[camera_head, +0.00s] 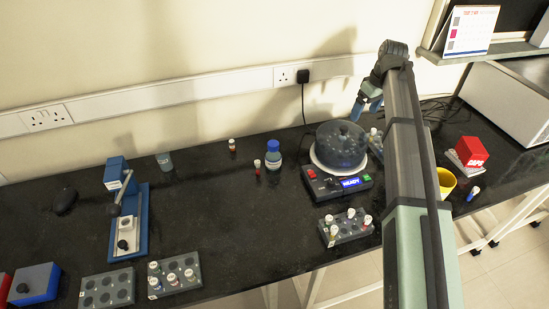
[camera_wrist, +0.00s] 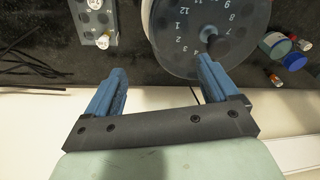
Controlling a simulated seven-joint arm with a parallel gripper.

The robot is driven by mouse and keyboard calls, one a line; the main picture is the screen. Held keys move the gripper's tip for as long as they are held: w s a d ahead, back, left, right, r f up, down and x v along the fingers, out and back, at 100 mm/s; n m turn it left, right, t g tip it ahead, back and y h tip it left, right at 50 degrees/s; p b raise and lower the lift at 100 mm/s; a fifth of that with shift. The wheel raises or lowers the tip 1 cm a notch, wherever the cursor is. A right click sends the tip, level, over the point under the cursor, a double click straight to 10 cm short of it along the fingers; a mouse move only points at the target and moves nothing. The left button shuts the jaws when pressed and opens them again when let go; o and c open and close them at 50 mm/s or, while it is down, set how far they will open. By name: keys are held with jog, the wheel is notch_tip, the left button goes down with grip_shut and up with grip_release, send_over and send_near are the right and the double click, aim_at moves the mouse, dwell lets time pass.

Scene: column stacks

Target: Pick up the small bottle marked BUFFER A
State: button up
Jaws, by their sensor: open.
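No BUFFER A marking can be read on any bottle. A small bottle with a blue cap (camera_head: 273,155) stands upright on the dark bench left of the centrifuge. A grey-blue bottle (camera_head: 164,162) stands further left near the wall. In the wrist view a blue-capped bottle (camera_wrist: 294,60) and a greenish container (camera_wrist: 274,43) show at the right edge, apart from my gripper. My gripper (camera_wrist: 162,67) is open and empty, with blue fingers beside the centrifuge lid. In the head view my gripper (camera_head: 366,103) is high above the bench's back, right of the bottles.
The domed centrifuge (camera_head: 341,146) stands between my gripper and the blue-capped bottle. A tube rack (camera_head: 346,229) is in front; another rack (camera_wrist: 96,20) shows in the wrist view. A yellow cup (camera_head: 446,181) stands right.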

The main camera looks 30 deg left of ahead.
aim_at(274, 143)
jog(key=s+a+n, duration=0.1)
jog(key=s+a, duration=0.2)
jog(key=a, duration=0.1)
jog(key=s+a+n, duration=0.1)
jog(key=s+a, duration=0.1)
jog(key=a, duration=0.2)
jog(key=s+a+r+n+h, duration=0.1)
jog(key=s+a, duration=0.2)
jog(key=a, duration=0.1)
jog(key=shift+s+a+n, duration=0.25)
jog(key=shift+s+n, duration=0.05)
jog(key=s+a+n+h, duration=0.1)
jog(key=s+a+n, duration=0.3)
jog(key=s+a, duration=0.7)
jog(key=f, duration=0.7)
jog(key=shift+s+a+f, duration=0.1)
jog(key=shift+s+f, duration=0.15)
jog(key=shift+d+f, duration=0.25)
jog(key=shift+f, duration=0.45)
jog(key=shift+w+d+f, duration=0.1)
jog(key=shift+d+f, duration=0.05)
jog(key=shift+f, duration=0.85)
jog(key=shift+w+d+f, duration=0.1)
jog(key=shift+f, duration=0.85)
jog(key=c, duration=1.3)
